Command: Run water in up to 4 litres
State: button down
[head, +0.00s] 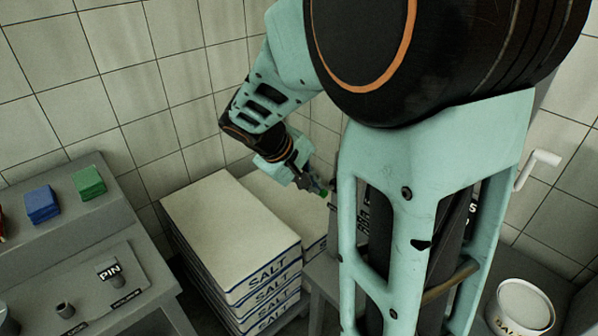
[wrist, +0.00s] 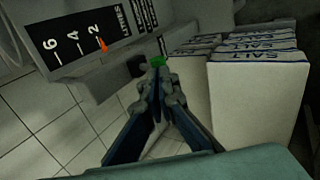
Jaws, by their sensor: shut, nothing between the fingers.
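In the wrist view a black scale (wrist: 70,45) with white marks 6, 4 and 2 and the word LITRES is on a grey housing. An orange pointer (wrist: 103,46) sits at or very near the 2 mark. A small green part (wrist: 156,60), perhaps a button or valve end, is right at the tips of my gripper (wrist: 157,76). My gripper is shut and empty; I cannot tell if it touches the green part. In the head view my gripper (head: 313,184) is beside the green part (head: 323,192); my arm hides much of the housing.
Stacked salt boxes (head: 262,280) stand left of my gripper, also at right in the wrist view (wrist: 255,85). A grey bench (head: 110,290) with a PIN block (head: 108,270) and blue and green blocks is at left. A white bucket (head: 522,305) stands at lower right. Tiled walls close the corner.

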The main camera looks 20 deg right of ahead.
jog(key=shift+f+b, duration=0.2)
jog(key=shift+b, duration=0.15)
jog(key=shift+a+f+b, duration=0.1)
jog(key=shift+a+b, duration=0.05)
jog(key=shift+b, duration=0.55)
jog(key=shift+s+a+f+t+h+b, duration=0.15)
jog(key=shift+f+h+b, duration=0.25)
jog(key=shift+b, duration=1.1)
jog(key=shift+a+f+t+h+b, duration=0.2)
jog(key=shift+h+b, duration=0.3)
jog(key=shift+b, duration=0.95)
jog(key=shift+f+b, duration=0.15)
jog(key=shift+b, duration=0.15)
jog(key=f+h+b, duration=0.1)
jog(key=b, duration=0.3)
jog(key=f+t+h+b, duration=0.1)
jog(key=h+b, duration=0.1)
jog(key=b, duration=0.3)
jog(key=f+h+b, duration=0.1)
jog(key=f+b, duration=0.1)
jog(key=b, duration=0.3)
jog(key=shift+s+a+t+h, duration=0.15)
jog(key=shift+a+t+h, duration=0.2)
jog(key=shift+h, duration=0.05)
jog(key=shift+f+b, duration=0.2)
jog(key=shift+b, duration=0.55)
dwell(1.2)
